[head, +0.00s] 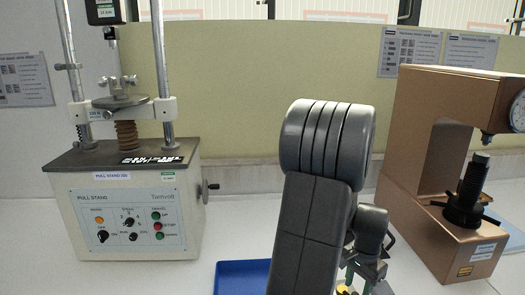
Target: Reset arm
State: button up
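My arm rises in the middle foreground of the head view, with a thick dark grey link and a rounded, ribbed joint at its top. My gripper (362,281) shows only in part at the bottom edge, just right of that link and below a smaller grey joint. The link and the picture's edge hide much of it. I cannot tell whether its fingers are open or shut, or whether they hold anything. A small yellow patch shows beside it, too cut off to identify.
A pull stand (135,215) with two upright columns stands at the left. A bronze-coloured hardness tester (421,100) with a dark spindle (470,190) stands at the right, close to my arm. A blue tray (240,278) lies left of my arm. A beige panel (230,90) closes the back.

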aim_at(356, 294)
notch_tip(356, 294, up, 12)
notch_tip(356, 294, down, 14)
jog(key=shift+s+f, duration=0.1)
jog(key=shift+f, duration=0.15)
jog(key=shift+w+d+r+n, duration=0.1)
jog(key=shift+w+n, duration=0.1)
jog(key=shift+n, duration=0.1)
jog(key=shift+w+d+n, duration=0.1)
jog(key=shift+d+n, duration=0.05)
jog(key=shift+n, duration=0.55)
jog(key=n, duration=0.2)
jog(key=w+d+n, duration=0.1)
jog(key=n, duration=0.1)
jog(key=shift+w+n, duration=0.15)
jog(key=shift+n, duration=0.15)
jog(key=n, duration=0.2)
jog(key=w+n+p, duration=0.1)
jog(key=shift+w+d+n, duration=0.1)
jog(key=shift+w+n, duration=0.05)
jog(key=shift+n, duration=0.25)
jog(key=n, duration=0.1)
jog(key=w+n, duration=0.1)
jog(key=n, duration=0.1)
jog(key=shift+w, duration=0.1)
notch_tip(356, 294, up, 6)
jog(key=shift+r, duration=0.25)
